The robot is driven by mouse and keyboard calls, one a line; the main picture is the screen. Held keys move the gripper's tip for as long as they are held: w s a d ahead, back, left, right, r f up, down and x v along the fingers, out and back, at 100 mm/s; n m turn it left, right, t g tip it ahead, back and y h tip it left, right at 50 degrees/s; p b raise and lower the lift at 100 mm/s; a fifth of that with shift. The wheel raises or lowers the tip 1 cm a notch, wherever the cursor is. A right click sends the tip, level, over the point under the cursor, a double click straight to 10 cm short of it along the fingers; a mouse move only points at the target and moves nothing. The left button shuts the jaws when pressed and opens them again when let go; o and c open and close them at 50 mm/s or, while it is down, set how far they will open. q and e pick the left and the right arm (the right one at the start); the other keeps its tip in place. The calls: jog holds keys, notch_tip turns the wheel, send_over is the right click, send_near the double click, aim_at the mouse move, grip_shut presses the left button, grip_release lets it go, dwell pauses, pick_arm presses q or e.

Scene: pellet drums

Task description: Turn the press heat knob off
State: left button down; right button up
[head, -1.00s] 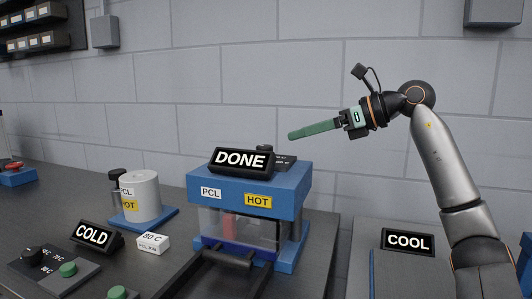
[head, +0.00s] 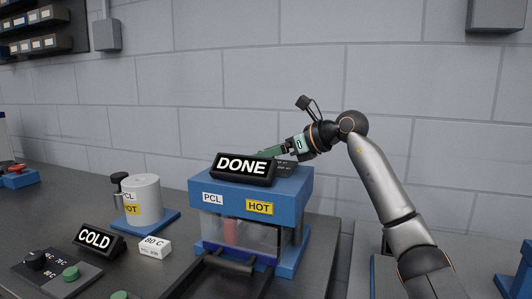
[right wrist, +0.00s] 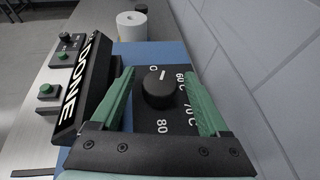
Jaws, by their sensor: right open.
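The press (head: 222,188) has a blue top with PCL and HOT labels. A black sign (head: 243,168) on top reads DONE. Behind it, partly hidden in the head view, is a black dial panel (head: 288,167). In the right wrist view the black heat knob (right wrist: 158,93) stands on this panel, with 60, 70 and 80 C marks around it. Its white pointer line faces the far side, near the zero-like mark; I cannot tell the exact setting. My right gripper (head: 270,152) is open over the press top, its green fingers (right wrist: 160,77) on either side of the knob, apparently apart from it. My left gripper is out of view.
The DONE sign stands close beside one finger. A white PCL drum (head: 145,200), a COLD sign (head: 97,239) and a small 80 C box (head: 154,247) are on the dark bench left of the press. The wall runs close behind.

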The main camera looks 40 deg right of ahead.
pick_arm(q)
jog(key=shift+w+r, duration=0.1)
pick_arm(e)
jog(key=shift+w, duration=0.1)
